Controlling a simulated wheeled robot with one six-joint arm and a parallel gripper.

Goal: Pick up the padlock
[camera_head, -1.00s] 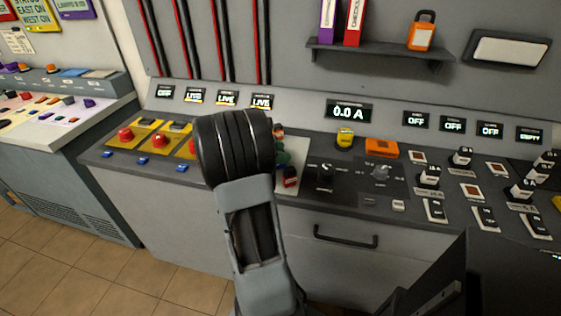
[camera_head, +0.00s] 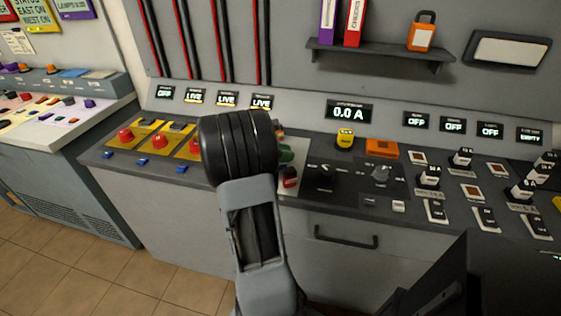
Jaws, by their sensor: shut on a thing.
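An orange, padlock-like thing (camera_head: 421,37) with a dark loop on top and a white label stands on the dark shelf at the upper right. It stands upright and is far from my arm. A small red thing (camera_head: 290,177) with a white mark shows just right of my arm's black joint, on the console, with green things above it. I cannot tell whether either is the padlock in question. My arm fills the middle of the view, and my gripper is hidden behind it, so neither its jaws nor anything in them shows.
A grey console (camera_head: 330,212) with a handle runs across the view. Red buttons on yellow plates (camera_head: 161,139) lie left of my arm. A yellow thing (camera_head: 345,138), an orange box (camera_head: 382,147) and several switches stand to the right. The dark shelf (camera_head: 385,50) juts out above.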

